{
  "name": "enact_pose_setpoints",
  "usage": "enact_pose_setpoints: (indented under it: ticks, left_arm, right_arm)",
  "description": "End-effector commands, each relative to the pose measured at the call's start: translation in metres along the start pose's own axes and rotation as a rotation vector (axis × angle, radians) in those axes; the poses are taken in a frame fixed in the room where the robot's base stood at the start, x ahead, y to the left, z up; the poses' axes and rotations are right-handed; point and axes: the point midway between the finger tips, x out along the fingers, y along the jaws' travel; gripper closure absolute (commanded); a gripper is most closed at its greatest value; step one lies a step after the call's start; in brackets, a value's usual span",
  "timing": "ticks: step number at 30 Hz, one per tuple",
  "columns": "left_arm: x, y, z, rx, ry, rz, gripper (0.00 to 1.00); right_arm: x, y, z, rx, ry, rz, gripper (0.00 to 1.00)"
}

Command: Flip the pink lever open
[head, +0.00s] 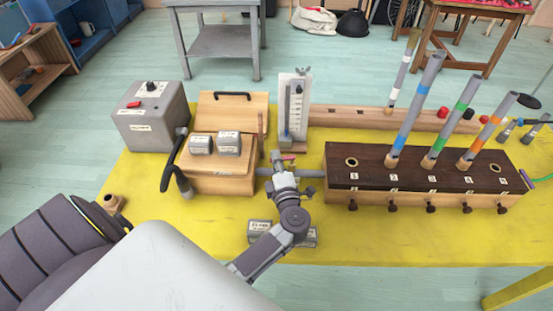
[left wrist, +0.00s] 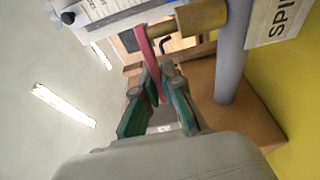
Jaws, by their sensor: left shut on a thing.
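The pink lever (head: 288,157) shows as a small strip at the tips of my left gripper (head: 283,163), in front of the upright white scale board (head: 302,95). In the left wrist view the pink lever (left wrist: 151,60) is a thin bar running from a brass fitting (left wrist: 202,17) down between the fingers of my left gripper (left wrist: 162,92). The fingers are shut on the lever's free end. The brass fitting sits beside a grey tube (left wrist: 233,50). My left gripper hides part of the board's base in the head view. My right gripper is not in view.
A wooden box with a hinged lid (head: 222,181) and a grey box with a red switch (head: 152,115) stand left of the gripper. A dark wooden block with colour-banded pipes (head: 420,168) stands right. Small grey blocks (head: 262,228) lie at the yellow table's (head: 364,232) front.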

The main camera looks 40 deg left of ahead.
Motion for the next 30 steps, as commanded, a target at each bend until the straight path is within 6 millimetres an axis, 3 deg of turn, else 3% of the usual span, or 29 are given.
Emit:
enact_pose_setpoints:
  ticks: [12,23,24,27,30]
  left_arm:
    - [0.011,0.001,0.001,0.003,-0.249,-0.001,1.00]
    - [0.011,-0.001,0.002,0.001,-0.274,-0.003,1.00]
    - [0.011,-0.001,0.002,0.001,-0.273,-0.003,0.86]
    - [0.011,-0.001,0.002,0.001,-0.273,-0.003,0.70]
    - [0.011,-0.001,0.002,0.001,-0.272,-0.002,0.67]
  right_arm:
    - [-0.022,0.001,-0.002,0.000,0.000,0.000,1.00]
    - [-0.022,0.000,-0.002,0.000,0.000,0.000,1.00]
    - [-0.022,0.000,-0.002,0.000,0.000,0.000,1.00]
    - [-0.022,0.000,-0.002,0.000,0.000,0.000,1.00]
    - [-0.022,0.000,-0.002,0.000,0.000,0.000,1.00]
